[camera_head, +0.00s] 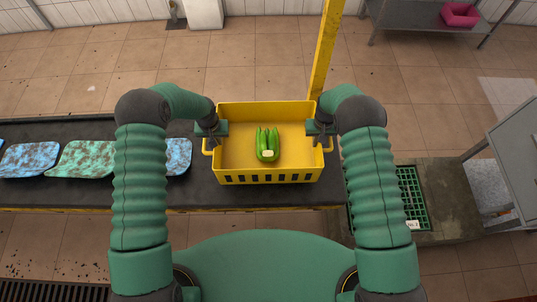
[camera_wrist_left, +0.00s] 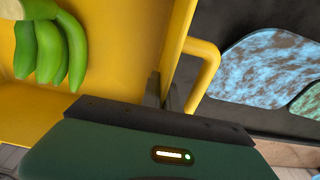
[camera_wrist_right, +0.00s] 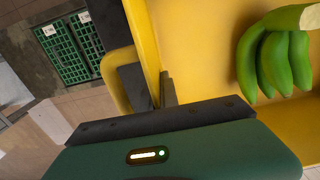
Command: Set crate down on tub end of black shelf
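The yellow crate (camera_head: 230,165) holds a bunch of green bananas (camera_head: 268,143). It is over the right end of the black belt; I cannot tell whether it touches it. My left gripper (camera_head: 212,138) is at the crate's left handle. In the left wrist view its fingers (camera_wrist_left: 164,92) straddle the crate's wall by the handle (camera_wrist_left: 208,70). My right gripper (camera_head: 321,136) is at the right handle. In the right wrist view its fingers (camera_wrist_right: 153,88) sit on both sides of the wall. A pink tub (camera_head: 460,15) stands on a grey shelf (camera_head: 410,18) at the back right.
Blue and green mottled pads (camera_head: 85,158) lie on the black belt (camera_head: 90,197) to the left. A yellow post (camera_head: 325,50) rises behind the crate. A green grate (camera_head: 410,195) and a grey cabinet (camera_head: 518,150) are at the right. Tiled floor lies open behind the belt.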

